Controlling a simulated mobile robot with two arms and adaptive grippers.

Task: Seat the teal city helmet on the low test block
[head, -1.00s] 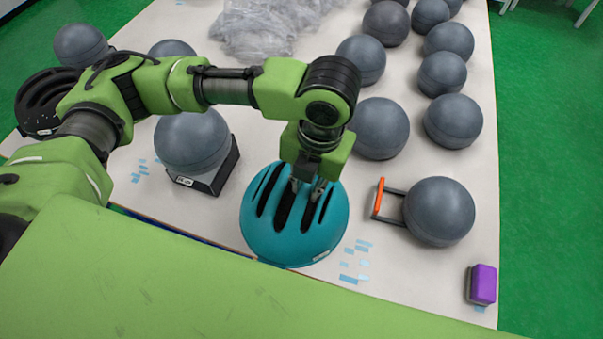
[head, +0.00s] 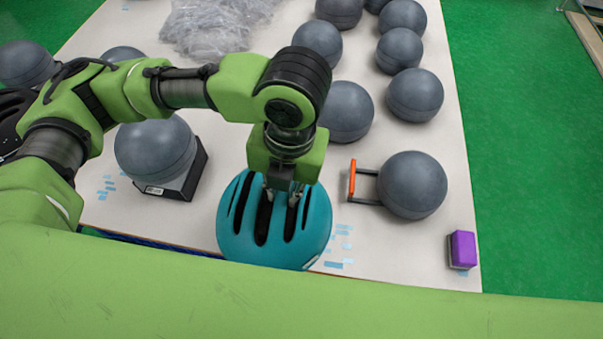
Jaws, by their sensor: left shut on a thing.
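The teal helmet (head: 233,233) with dark vent slots is near the table's front edge, in the middle of the head view. My left gripper (head: 281,196) is over its top, with its fingers down at the vents and shut on it. The helmet looks a little above the table, but its underside is hidden. To its left, a grey ball-like headform (head: 154,146) sits on a dark block (head: 187,182) with a small white label that I cannot read. I cannot tell for sure whether this is the low test block. My right gripper is out of view.
A grey ball (head: 412,184) stands right of the helmet beside a dark frame with an orange bar (head: 352,179). A purple block (head: 463,249) lies at the front right. Several grey balls and clear plastic wrap (head: 210,28) fill the back of the table (head: 420,245).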

